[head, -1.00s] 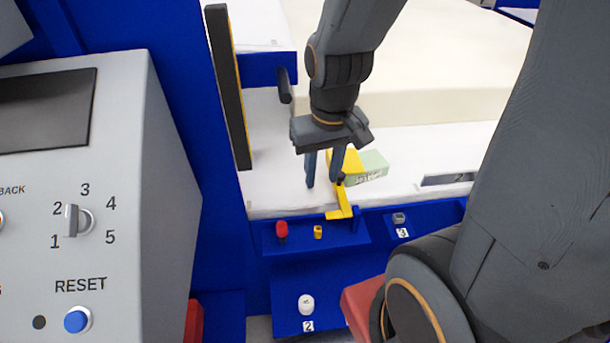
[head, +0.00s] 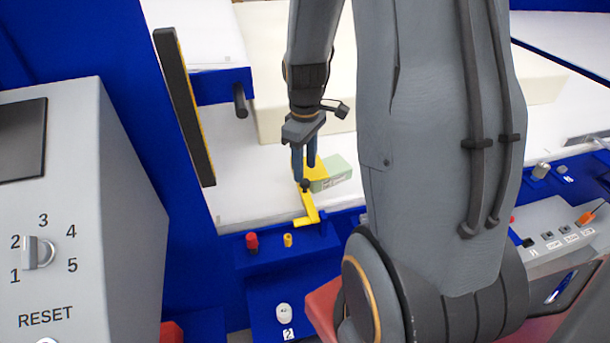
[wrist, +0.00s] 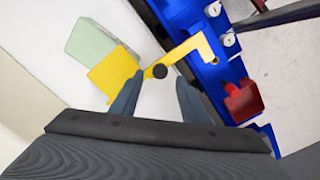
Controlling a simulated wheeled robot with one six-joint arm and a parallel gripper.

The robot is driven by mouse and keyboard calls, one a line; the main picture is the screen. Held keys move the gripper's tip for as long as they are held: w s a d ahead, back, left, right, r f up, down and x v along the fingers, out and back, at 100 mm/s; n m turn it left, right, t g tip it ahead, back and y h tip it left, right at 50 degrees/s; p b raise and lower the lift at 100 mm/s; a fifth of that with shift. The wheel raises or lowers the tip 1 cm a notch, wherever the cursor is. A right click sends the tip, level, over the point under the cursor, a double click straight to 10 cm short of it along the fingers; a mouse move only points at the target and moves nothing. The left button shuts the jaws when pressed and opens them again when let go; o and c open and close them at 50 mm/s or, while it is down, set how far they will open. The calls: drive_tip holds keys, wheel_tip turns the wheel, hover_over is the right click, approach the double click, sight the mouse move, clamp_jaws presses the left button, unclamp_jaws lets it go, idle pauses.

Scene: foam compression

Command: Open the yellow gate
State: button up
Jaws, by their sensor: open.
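The yellow gate (head: 309,207) is a bent yellow bar with a dark round knob, mounted at the blue edge of the white surface. In the wrist view the yellow gate (wrist: 190,47) runs up to the right from its dark knob (wrist: 159,71) to a pivot end on the blue panel. A flat yellow plate (wrist: 113,73) lies beyond the knob. My gripper (head: 304,173) points down over the knob. In the wrist view my gripper (wrist: 155,95) is open, with the knob seen between its fingertips. I cannot tell whether either finger touches it.
A pale green block (head: 334,172) sits on the white surface (head: 240,190) beside the yellow plate. A large cream foam block (head: 270,110) stands behind. A red knob (head: 252,242) and a small yellow peg (head: 288,240) are in front. A grey control panel (head: 60,190) stands at the left.

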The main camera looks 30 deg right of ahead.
sight(305, 181)
drive_tip(key=shift+f+p, duration=0.35)
drive_tip(key=shift+f, duration=1.8)
drive_tip(key=shift+c, duration=0.3)
clamp_jaws()
